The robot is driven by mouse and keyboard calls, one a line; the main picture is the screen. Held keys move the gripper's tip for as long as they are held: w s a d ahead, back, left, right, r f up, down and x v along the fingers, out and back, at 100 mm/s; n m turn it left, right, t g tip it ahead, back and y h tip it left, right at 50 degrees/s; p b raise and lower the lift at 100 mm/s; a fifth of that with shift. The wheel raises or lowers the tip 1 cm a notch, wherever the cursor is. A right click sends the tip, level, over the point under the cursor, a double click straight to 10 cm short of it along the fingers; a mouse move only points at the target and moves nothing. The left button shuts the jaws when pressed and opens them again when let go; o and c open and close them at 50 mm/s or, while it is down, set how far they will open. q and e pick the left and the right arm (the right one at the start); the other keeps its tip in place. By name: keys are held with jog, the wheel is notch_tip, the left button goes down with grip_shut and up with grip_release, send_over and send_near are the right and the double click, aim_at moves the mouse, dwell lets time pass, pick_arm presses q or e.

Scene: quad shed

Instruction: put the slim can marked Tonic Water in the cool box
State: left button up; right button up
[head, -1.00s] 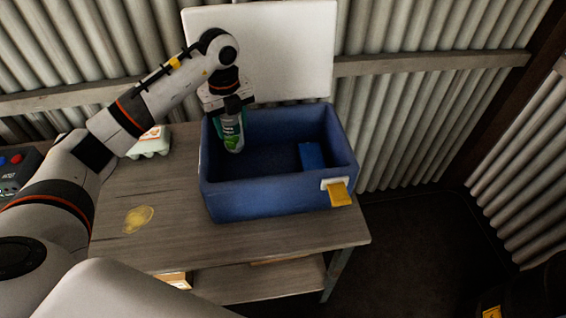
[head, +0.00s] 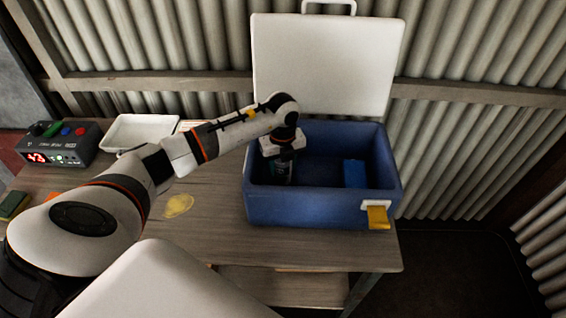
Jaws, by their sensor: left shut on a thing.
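The cool box (head: 320,208) is a blue open-topped box on the bench, with its white lid (head: 327,62) raised behind it and a yellow latch on its front. My left gripper (head: 281,156) points down inside the left part of the box. It is shut on a slim dark green can (head: 280,172), which hangs roughly upright inside the box walls. Its label is too dark to read now, and its lower end is hard to make out. My right gripper is not in view.
A blue block (head: 355,174) lies in the right part of the box. A white tray (head: 140,132) and a black device with a red display (head: 62,146) stand at the left of the wooden bench (head: 215,230). A yellow stain marks the bench top.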

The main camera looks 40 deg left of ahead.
pick_arm(q)
jog(key=o, duration=1.1)
jog(key=shift+f, duration=0.1)
jog(key=shift+o, duration=0.2)
jog(key=shift+r, duration=0.35)
notch_tip(320, 180, up, 10)
jog(key=shift+r+b, duration=0.25)
jog(key=shift+b, duration=0.9)
jog(key=shift+r, duration=0.55)
